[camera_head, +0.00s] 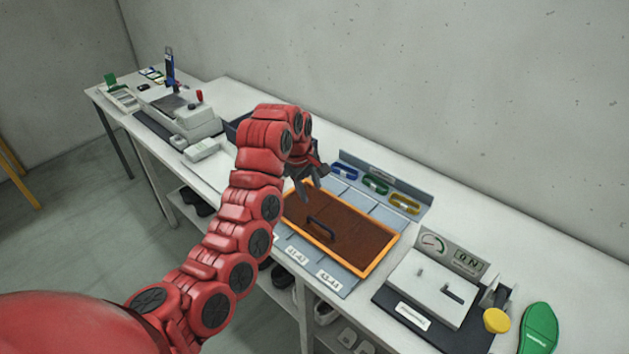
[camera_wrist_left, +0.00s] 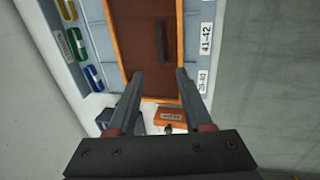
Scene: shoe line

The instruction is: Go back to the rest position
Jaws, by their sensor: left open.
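My left arm comes in from the left in the head view, and its gripper (camera_head: 311,182) hangs above the left end of a brown panel (camera_head: 345,240) with an orange rim and a dark handle. In the left wrist view the two fingers of the gripper (camera_wrist_left: 155,85) are apart with nothing between them. The brown panel (camera_wrist_left: 143,52) and its dark handle (camera_wrist_left: 162,42) lie beyond the fingertips. My right gripper does not show in either view.
Blue, green and yellow handles (camera_head: 375,184) stand on a rack behind the panel. A gauge device (camera_head: 430,290), a yellow-topped item (camera_head: 496,320) and a green sole (camera_head: 538,328) are at right. A grey machine (camera_head: 180,115) stands at the far left. Shoes sit below the bench.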

